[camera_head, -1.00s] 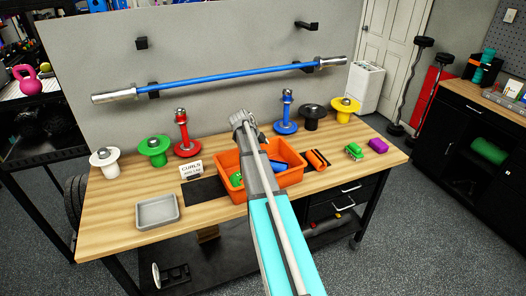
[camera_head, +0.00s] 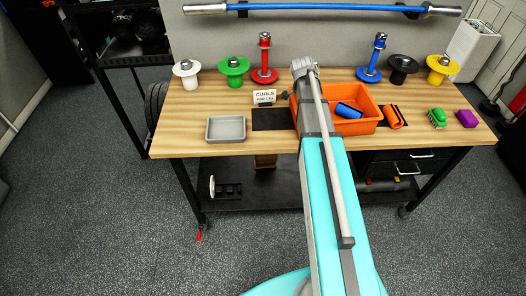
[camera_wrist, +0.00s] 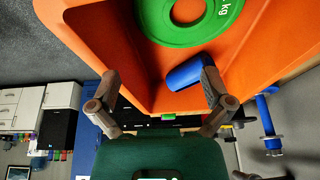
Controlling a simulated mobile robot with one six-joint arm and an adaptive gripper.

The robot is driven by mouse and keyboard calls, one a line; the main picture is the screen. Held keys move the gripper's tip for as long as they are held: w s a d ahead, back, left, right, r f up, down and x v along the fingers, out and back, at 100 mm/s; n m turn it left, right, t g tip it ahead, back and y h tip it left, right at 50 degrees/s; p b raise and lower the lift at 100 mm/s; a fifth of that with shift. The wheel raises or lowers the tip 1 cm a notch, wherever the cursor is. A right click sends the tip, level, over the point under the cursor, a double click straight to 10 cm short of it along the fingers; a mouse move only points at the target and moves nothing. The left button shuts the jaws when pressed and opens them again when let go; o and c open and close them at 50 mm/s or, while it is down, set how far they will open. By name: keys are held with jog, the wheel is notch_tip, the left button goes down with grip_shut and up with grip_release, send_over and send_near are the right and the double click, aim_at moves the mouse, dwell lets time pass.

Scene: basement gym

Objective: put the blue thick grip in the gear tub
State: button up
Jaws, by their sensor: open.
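The orange gear tub (camera_head: 367,124) stands on the wooden bench; its inside fills the upper wrist view (camera_wrist: 270,52). The blue thick grip (camera_head: 348,110) lies inside the tub, and a blue cylinder matching it shows in the wrist view (camera_wrist: 186,75), beside a green ring-shaped plate. My gripper (camera_wrist: 160,75) is open, its two fingers apart with nothing held between them. The blue cylinder appears close to the right finger; I cannot tell if they touch. In the head view my arm covers the tub's left part and hides the fingertips.
An orange roll (camera_head: 393,116), a green item (camera_head: 437,117) and a purple block (camera_head: 467,118) lie right of the tub. A grey tray (camera_head: 226,128) and a small sign (camera_head: 265,97) are left. Weight stands line the back, including a red one (camera_head: 264,62) and a blue one (camera_head: 370,62).

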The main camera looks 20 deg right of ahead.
jog(key=s+a+n+y, duration=0.1)
jog(key=s+a+n, duration=0.4)
jog(key=a+n, duration=0.2)
jog(key=s+a+n+y, duration=0.1)
jog(key=s+a+n, duration=0.4)
jog(key=a+n, duration=0.2)
jog(key=s+a+f+n+y, duration=0.1)
jog(key=s+a+n, duration=0.4)
jog(key=a, duration=0.5)
jog(key=shift+a+n+t+y, duration=0.3)
jog(key=shift+a+n+y, duration=0.15)
jog(key=shift+n, duration=0.45)
